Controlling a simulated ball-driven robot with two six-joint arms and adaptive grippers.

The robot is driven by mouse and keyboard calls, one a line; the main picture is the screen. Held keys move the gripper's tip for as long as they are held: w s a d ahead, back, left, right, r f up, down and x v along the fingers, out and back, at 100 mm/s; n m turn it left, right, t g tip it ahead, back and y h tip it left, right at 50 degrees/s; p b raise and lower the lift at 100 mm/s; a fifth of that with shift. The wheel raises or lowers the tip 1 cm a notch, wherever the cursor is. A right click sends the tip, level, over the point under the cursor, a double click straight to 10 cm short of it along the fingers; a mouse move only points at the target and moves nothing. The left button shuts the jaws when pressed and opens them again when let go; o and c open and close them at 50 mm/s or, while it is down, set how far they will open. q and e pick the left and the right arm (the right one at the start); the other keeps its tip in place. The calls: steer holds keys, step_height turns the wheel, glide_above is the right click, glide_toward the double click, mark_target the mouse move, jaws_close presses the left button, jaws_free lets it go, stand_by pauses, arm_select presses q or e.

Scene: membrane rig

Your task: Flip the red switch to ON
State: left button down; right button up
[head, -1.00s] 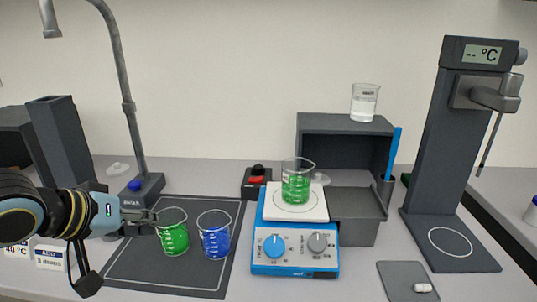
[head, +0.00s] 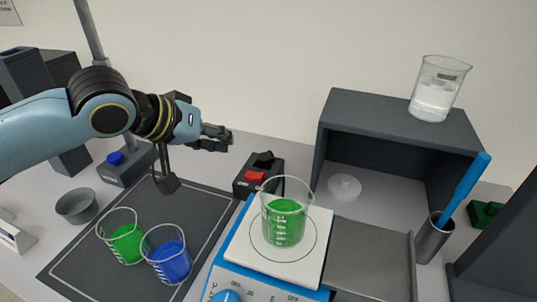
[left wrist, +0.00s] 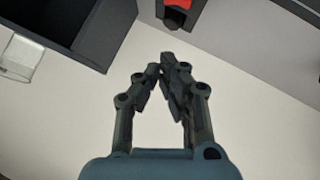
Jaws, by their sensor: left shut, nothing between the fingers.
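The red switch (head: 256,176) sits on a small dark box (head: 262,165) on the bench, behind the hotplate's left back corner. Its ON or OFF state is too small to tell. My left gripper (head: 228,136) is shut and empty. In the head view it appears up and to the left of the switch box, pointing right, and seems apart from it. The left wrist view shows the shut fingertips (left wrist: 161,66) with the red switch (left wrist: 180,3) cut off at the top edge. My right gripper is not in view.
A beaker of green liquid (head: 284,220) stands on the hotplate (head: 240,248), close to the switch box. Green (head: 121,240) and blue (head: 168,258) beakers stand on the dark mat. A dark open-fronted cabinet (head: 385,115) bears another beaker (head: 436,95).

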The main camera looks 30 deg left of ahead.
arm_select(q)
glide_above(259, 175)
steer(key=a, duration=0.2)
steer(key=f, duration=0.6)
steer(key=shift+s+d+f, duration=0.1)
steer(key=shift+d+f, duration=0.15)
steer(key=shift+f, duration=0.05)
steer(key=shift+d+f, duration=0.25)
steer(key=shift+f, duration=0.35)
steer(key=shift+d+f, duration=0.25)
steer(key=shift+f, duration=0.3)
steer(key=shift+d+f, duration=0.2)
steer(key=shift+f, duration=0.45)
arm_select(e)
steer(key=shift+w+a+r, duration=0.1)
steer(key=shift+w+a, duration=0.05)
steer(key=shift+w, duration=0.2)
